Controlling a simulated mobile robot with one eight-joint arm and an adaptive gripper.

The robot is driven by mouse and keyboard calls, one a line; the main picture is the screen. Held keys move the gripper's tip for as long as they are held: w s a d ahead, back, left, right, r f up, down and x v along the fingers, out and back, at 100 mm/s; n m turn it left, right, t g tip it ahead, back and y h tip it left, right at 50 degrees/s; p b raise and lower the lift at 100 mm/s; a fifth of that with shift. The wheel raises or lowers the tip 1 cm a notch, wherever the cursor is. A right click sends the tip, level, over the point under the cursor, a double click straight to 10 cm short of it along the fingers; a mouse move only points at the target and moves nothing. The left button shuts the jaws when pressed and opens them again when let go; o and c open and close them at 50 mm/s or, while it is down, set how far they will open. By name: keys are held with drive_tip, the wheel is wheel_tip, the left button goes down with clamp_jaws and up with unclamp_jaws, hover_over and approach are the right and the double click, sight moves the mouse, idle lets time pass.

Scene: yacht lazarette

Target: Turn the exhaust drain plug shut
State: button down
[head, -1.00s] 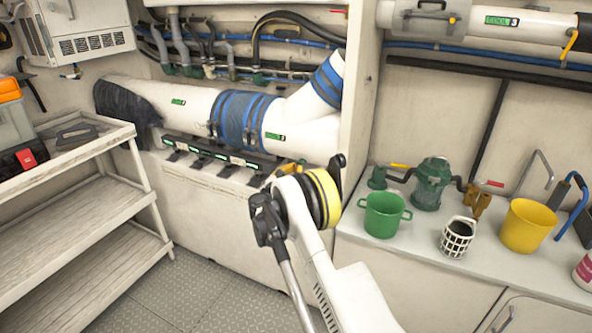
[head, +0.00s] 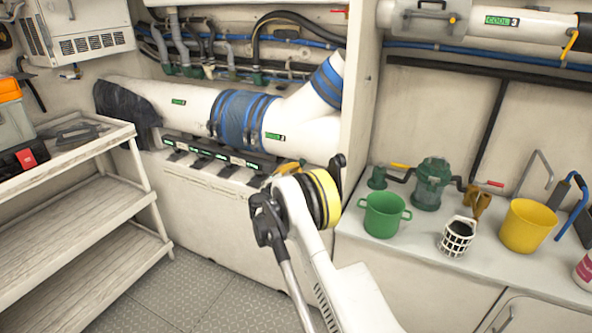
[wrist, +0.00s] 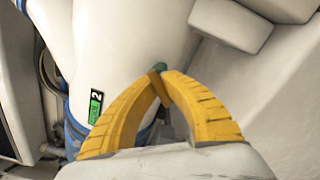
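A small teal-green piece, apparently the exhaust drain plug (wrist: 160,66), shows at the tips of my gripper (wrist: 161,74) in the wrist view. The two yellow fingers come together on it, and most of it is hidden by them. Behind it is the white exhaust pipe (wrist: 120,40) with a green label marked 2. In the head view the white pipe (head: 310,138) runs along the back wall, wrapped in blue bands. My gripper (head: 277,174) is just below the pipe there, mostly hidden by my own wrist. The plug cannot be made out in the head view.
A row of dark latches (head: 215,153) lies below the pipe, left of my gripper. A white upright panel (head: 358,90) stands right of it. The right counter holds a green pot (head: 382,215), a white basket (head: 457,238) and a yellow bucket (head: 524,227). Shelves (head: 100,215) stand left.

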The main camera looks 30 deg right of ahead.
drive_tip(key=m, duration=0.4)
drive_tip(key=shift+m, duration=2.2)
drive_tip(key=c, duration=1.4)
unclamp_jaws()
drive_tip(key=shift+a, duration=0.1)
drive_tip(key=v, duration=1.2)
